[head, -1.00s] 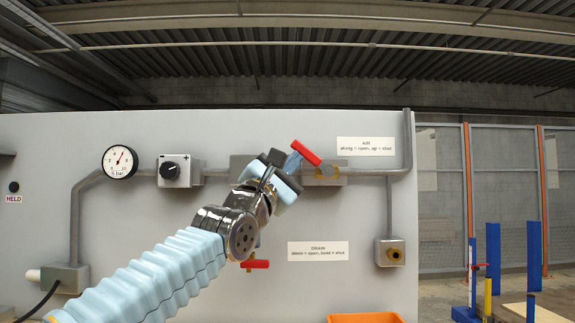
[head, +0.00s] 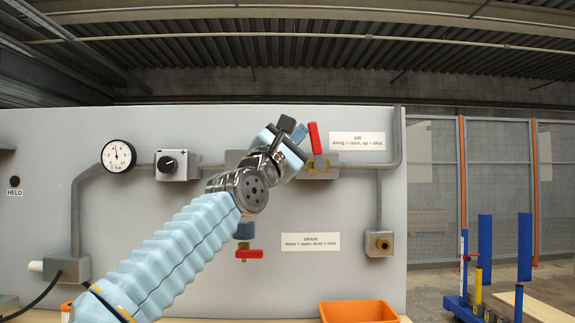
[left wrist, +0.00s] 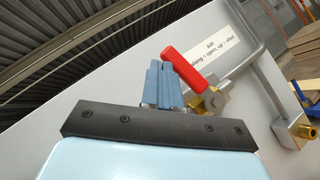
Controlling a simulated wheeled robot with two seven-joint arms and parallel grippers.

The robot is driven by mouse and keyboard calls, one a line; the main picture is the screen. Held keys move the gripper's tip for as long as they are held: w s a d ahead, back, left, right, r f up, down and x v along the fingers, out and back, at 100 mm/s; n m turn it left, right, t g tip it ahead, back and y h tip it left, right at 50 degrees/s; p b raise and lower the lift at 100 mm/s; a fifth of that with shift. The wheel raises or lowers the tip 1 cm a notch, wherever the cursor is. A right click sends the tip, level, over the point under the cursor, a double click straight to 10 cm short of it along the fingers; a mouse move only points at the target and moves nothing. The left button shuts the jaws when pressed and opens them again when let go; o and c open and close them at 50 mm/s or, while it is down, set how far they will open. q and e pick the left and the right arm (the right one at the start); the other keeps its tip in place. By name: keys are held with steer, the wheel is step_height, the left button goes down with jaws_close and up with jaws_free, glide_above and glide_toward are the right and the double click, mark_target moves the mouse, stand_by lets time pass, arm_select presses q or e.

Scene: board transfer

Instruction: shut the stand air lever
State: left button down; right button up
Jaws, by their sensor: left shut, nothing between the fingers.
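The red air lever (head: 314,138) stands nearly upright, tilted slightly left at its top, on a brass valve in the pipe. The label beside it reads "AIR, along = open, up = shut" (head: 357,139). My left gripper (head: 301,132) is shut and empty, just left of the lever. In the left wrist view its blue fingers (left wrist: 162,84) are together, right beside the red lever (left wrist: 189,68); I cannot tell whether they touch. The brass valve body (left wrist: 211,103) shows below the lever. My right gripper is not in view.
A pressure gauge (head: 118,156) and a knob box (head: 177,165) are on the panel to the left. A red drain lever (head: 248,254) lies level below my wrist. An orange bin (head: 359,311) stands at the bottom. The panel right of the lever holds labels and a brass outlet (head: 380,243).

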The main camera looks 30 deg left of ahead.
arm_select(q)
steer(key=shift+w+d+r, duration=0.1)
steer(key=shift+w, duration=0.05)
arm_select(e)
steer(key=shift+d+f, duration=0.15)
arm_select(q)
steer(key=shift+w+d+r+m+h, duration=0.15)
steer(key=shift+d+m+h, duration=0.1)
steer(key=shift+m+h, duration=0.25)
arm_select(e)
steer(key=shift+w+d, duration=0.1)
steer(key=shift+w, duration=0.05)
arm_select(q)
steer(key=shift+d+r+m+g, duration=0.1)
steer(key=shift+d+m+g, duration=0.05)
steer(key=shift+m+g, duration=0.35)
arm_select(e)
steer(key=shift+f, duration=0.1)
arm_select(q)
steer(key=b+v, duration=0.8)
steer(key=v, duration=0.5)
steer(key=shift+s+f+b, duration=0.3)
steer(key=shift+b, duration=0.1)
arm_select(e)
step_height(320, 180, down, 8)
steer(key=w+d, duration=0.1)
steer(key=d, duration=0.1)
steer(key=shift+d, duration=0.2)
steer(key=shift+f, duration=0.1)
